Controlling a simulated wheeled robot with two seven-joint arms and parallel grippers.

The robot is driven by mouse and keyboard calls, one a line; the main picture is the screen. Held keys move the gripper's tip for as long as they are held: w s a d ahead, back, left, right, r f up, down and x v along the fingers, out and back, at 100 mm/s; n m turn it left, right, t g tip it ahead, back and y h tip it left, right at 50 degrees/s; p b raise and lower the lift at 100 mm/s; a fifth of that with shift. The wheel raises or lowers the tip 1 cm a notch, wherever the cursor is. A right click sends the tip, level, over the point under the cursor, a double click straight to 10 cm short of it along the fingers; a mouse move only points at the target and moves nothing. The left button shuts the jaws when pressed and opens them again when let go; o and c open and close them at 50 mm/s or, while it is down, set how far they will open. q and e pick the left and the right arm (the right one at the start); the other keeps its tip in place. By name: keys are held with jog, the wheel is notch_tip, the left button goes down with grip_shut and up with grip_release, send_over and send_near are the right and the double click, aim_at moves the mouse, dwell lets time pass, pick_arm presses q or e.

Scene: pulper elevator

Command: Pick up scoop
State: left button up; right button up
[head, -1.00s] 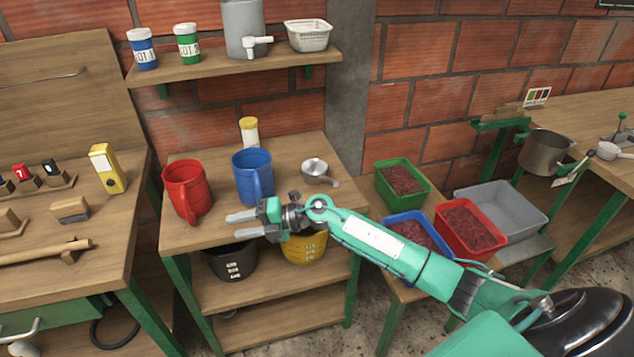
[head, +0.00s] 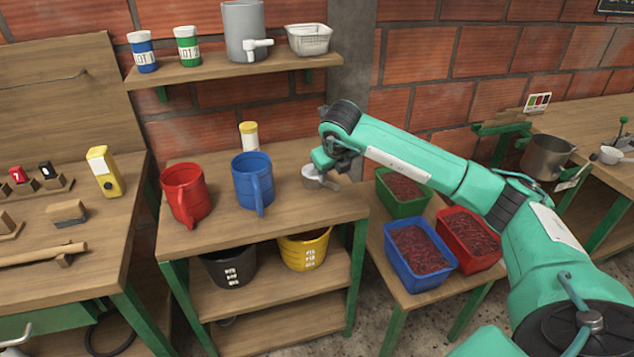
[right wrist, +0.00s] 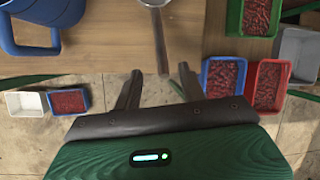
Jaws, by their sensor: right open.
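The metal scoop (head: 312,179) lies on the wooden table (head: 215,232), right of the blue jug (head: 252,181), partly covered by my right gripper (head: 324,160). In the right wrist view, the scoop's handle (right wrist: 160,42) points toward my right gripper (right wrist: 159,75). The two fingers are apart, and the handle's end lies about level with the fingertips, in line with the gap. The gripper is open and empty; its height above the handle is hard to tell. My left gripper is not in view.
A red jug (head: 184,193) and a yellow-lidded jar (head: 249,136) also stand on this table. Right of it, green (head: 382,203), blue (head: 408,275) and red (head: 482,252) bins of red fruit sit on a lower bench. A shelf (head: 210,73) hangs above. The table's front is clear.

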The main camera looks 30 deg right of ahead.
aim_at(331, 183)
jog(key=x, duration=0.4)
jog(key=p+x, duration=0.1)
jog(key=x, duration=0.3)
jog(key=shift+w+d+r, duration=0.1)
jog(key=shift+w, duration=0.05)
jog(key=shift+w+d+f, duration=0.1)
jog(key=shift+w+f, duration=0.05)
jog(key=shift+f, duration=0.35)
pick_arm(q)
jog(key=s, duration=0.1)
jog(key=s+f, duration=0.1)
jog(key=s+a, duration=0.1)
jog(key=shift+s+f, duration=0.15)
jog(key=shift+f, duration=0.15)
pick_arm(e)
jog(key=shift+r, duration=0.1)
grip_shut()
